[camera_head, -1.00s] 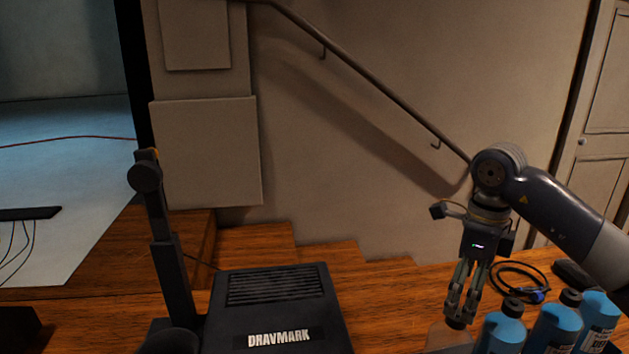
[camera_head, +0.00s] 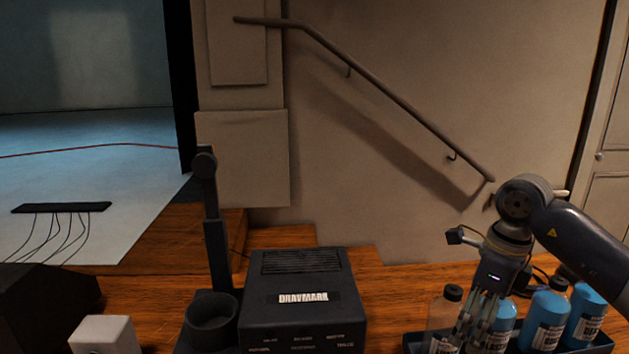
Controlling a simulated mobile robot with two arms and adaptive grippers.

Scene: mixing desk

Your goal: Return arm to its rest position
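My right arm comes in from the right edge. Its gripper (camera_head: 470,336) points down at the lower right, in front of the bottles. Its fingers overlap the space between a clear bottle (camera_head: 440,322) with a dark cap and the nearest blue bottle (camera_head: 503,326). Whether the fingers are apart or closed, or touch a bottle, I cannot tell. My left gripper is out of view.
Bottles stand in a dark tray (camera_head: 412,340), including blue ones to the right (camera_head: 549,318). A black DRAVMARK box (camera_head: 303,297), a dark cup (camera_head: 211,320) and a white block (camera_head: 104,335) are further left. Stairs and a handrail (camera_head: 390,95) lie behind.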

